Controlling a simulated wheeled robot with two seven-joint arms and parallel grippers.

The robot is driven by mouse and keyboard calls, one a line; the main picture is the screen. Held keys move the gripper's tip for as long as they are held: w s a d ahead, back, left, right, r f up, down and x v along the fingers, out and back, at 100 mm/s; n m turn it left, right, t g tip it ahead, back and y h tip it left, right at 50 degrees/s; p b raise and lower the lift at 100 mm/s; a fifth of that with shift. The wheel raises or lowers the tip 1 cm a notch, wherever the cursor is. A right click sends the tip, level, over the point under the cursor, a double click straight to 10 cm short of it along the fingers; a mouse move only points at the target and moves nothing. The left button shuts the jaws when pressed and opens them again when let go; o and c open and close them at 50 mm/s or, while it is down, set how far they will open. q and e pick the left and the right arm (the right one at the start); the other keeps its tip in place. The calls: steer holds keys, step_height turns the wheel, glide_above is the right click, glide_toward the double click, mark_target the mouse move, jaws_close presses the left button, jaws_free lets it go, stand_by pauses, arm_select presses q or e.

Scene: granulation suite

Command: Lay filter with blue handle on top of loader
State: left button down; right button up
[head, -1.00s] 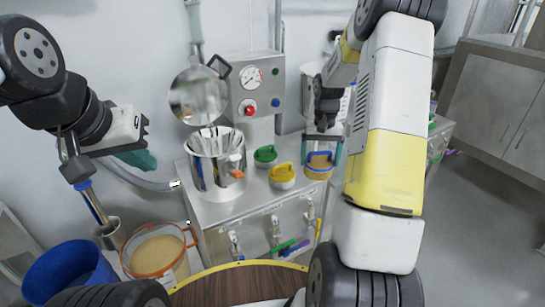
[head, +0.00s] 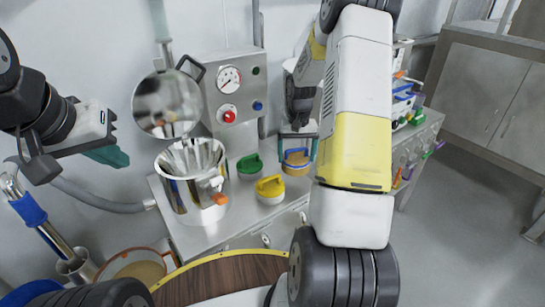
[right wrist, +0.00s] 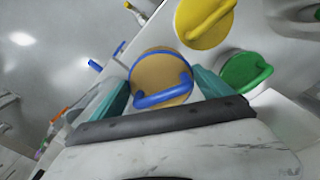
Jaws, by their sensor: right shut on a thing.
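The filter with the blue handle (head: 297,165) is a round tan disc. My right gripper (head: 298,150) is shut on it, with one teal finger at each side. The right wrist view shows the same filter (right wrist: 160,75) between the fingers. It hangs near the back right of the steel cabinet top; any gap beneath is hard to judge. The open steel vessel (head: 178,195), seemingly the loader, stands to its left with an orange clip and a round lid (head: 167,105) tilted up behind. My left gripper (head: 105,145) is empty at the left, seen edge-on.
A green-handled filter (head: 250,164) and a yellow-handled filter (head: 270,190) lie between the vessel and the held filter. A control box (head: 235,90) with a gauge stands behind. A wood-topped round surface (head: 220,283) and an orange-rimmed sieve (head: 135,262) are in front.

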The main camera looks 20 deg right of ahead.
steer(key=shift+f, duration=3.15)
steer(key=o, duration=1.3)
steer(key=shift+f, duration=0.1)
steer(key=shift+c, duration=0.2)
